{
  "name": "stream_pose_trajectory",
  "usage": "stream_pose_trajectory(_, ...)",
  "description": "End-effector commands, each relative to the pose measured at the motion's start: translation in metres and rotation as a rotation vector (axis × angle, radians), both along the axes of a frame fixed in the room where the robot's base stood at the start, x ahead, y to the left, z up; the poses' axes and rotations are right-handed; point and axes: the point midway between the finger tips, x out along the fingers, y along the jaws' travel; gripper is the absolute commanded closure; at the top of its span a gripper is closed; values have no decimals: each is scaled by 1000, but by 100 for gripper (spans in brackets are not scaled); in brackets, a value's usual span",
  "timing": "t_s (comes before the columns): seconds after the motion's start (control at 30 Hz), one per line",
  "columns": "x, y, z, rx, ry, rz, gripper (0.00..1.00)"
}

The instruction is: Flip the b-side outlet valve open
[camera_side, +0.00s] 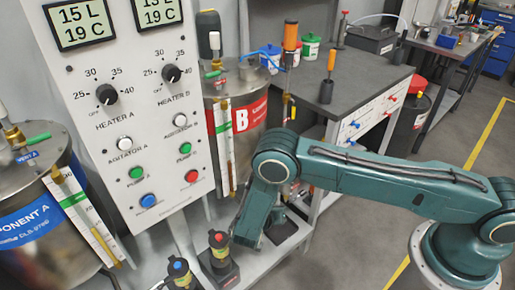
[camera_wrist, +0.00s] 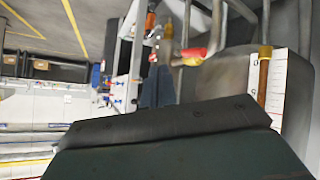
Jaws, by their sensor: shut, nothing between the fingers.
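The B tank (camera_side: 253,90), steel with a red "B" label, stands right of the control panel in the side view. It appears as a blurred grey body in the wrist view (camera_wrist: 235,75). A valve with a red handle (camera_wrist: 193,53) on a brass-coloured fitting shows in front of it; whether this is the b-side outlet valve I cannot tell. My gripper (camera_wrist: 170,125) shows as a dark block across the bottom of the wrist view, shut and empty. It is below the red handle in that picture, with no clear contact. In the side view my arm hides the lower tank and outlet.
The control panel (camera_side: 133,100) and the A tank (camera_side: 40,160) stand at left. Two pumps, one blue-topped (camera_side: 178,268) and one red-topped (camera_side: 219,240), sit at the front. A workbench (camera_side: 345,75) with tools is behind my arm. Floor at right is open.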

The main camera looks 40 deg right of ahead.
Motion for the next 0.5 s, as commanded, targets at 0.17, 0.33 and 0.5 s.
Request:
stream_pose_trajectory(0.17,-9,26,13,0,0,4,100)
stream_pose_trajectory(0.33,-15,41,20,-1,-1,0,100)
stream_pose_trajectory(0.5,-17,48,24,-1,-1,0,100)
